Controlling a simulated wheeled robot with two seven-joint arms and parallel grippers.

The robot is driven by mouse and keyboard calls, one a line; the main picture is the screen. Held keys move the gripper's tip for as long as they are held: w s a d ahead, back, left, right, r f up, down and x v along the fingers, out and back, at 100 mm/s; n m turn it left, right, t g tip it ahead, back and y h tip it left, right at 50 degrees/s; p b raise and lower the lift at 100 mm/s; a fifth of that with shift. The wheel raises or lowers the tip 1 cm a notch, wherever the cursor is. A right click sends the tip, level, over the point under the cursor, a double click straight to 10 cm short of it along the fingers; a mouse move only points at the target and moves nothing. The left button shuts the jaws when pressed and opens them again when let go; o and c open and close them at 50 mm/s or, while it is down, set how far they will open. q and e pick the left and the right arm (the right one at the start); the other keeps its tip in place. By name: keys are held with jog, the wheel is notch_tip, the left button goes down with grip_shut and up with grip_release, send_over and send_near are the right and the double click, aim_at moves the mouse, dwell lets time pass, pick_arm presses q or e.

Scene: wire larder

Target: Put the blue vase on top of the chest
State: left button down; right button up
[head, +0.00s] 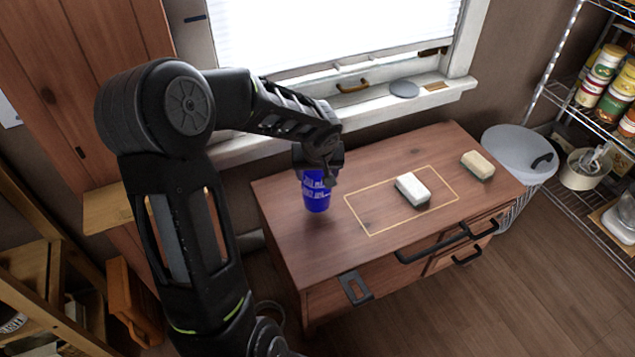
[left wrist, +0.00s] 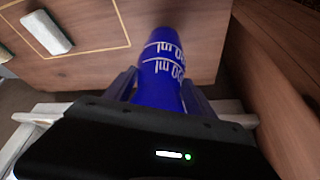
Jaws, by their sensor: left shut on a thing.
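The blue vase (head: 316,196) has white markings and is upright at the left part of the wooden chest (head: 305,245). My left gripper (head: 318,170) is shut on the vase from above and hides its upper part. In the left wrist view the vase (left wrist: 162,70) sits between the two fingers of the gripper (left wrist: 160,88). Whether the vase's base touches the chest top or hangs just above it, I cannot tell. My right gripper is not in view.
A yellow outlined rectangle (head: 375,232) marks the chest top, with a white block (head: 412,190) inside it. A beige block (head: 477,165) lies to its right. A window sill (head: 370,113) runs behind. A grey-lidded bin (head: 520,153) and wire shelving (head: 565,190) stand at the right.

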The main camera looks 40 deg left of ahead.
pick_arm(q)
jog(key=shift+f+b, duration=0.45)
jog(key=shift+f, duration=1.3)
jog(key=shift+f, duration=0.15)
jog(key=shift+c, duration=1.5)
grip_release()
jog(key=shift+r, duration=0.25)
jog(key=p+v, duration=0.2)
jog(key=v, duration=1)
jog(key=shift+f, duration=0.15)
